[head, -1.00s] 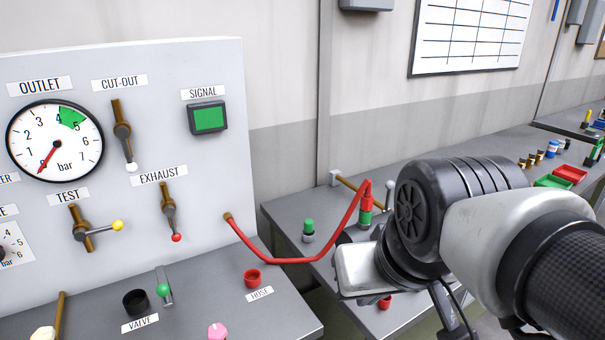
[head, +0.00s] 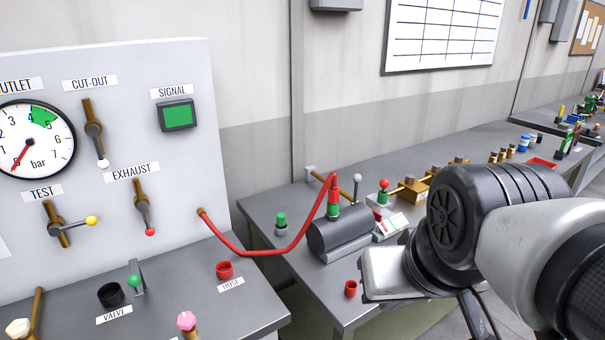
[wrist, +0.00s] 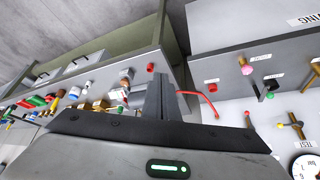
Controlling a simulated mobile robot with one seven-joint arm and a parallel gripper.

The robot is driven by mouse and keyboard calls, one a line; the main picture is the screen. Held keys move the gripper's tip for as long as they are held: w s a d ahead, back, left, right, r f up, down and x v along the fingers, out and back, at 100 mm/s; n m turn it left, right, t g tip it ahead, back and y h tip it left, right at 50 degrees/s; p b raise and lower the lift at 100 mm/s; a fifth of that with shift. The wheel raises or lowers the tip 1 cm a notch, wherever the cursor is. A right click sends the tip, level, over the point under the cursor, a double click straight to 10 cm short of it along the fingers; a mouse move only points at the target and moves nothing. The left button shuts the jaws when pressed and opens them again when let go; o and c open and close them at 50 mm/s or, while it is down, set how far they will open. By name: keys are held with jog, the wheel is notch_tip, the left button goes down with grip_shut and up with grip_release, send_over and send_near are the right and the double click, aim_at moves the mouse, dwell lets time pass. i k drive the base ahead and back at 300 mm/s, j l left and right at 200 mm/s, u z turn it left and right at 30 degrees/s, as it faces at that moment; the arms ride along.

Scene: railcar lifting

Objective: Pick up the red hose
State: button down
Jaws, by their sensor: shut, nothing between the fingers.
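The red hose (head: 262,252) hangs in a sagging curve from a brass fitting on the grey panel to a red and green coupling (head: 333,203) on top of a dark cylinder on the bench. In the wrist view part of the red hose (wrist: 204,101) shows to the right of my fingers, apart from them. My gripper (wrist: 160,80) is shut and empty. In the head view its fingers cannot be made out; the hand and wrist are right of the cylinder, and the hose is clear of them.
A red socket (head: 224,270) labelled HOSE sits on the panel's ledge. A green-capped fitting (head: 281,224), the dark cylinder (head: 340,233) and a grey-knobbed lever (head: 357,182) stand close around the hose end. A red cup (head: 351,289) is at the bench's front edge.

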aim_at(334, 192)
jog(key=i+l+u, duration=0.2)
jog(key=l, duration=0.2)
jog(key=i+l+u, duration=0.2)
jog(key=l, duration=0.25)
jog(key=i+l+u, duration=0.2)
jog(key=l, duration=0.3)
jog(key=l+u, duration=0.2)
jog(key=l, duration=0.25)
jog(key=i+l+u, duration=0.2)
jog(key=l, duration=0.35)
jog(key=k, duration=0.05)
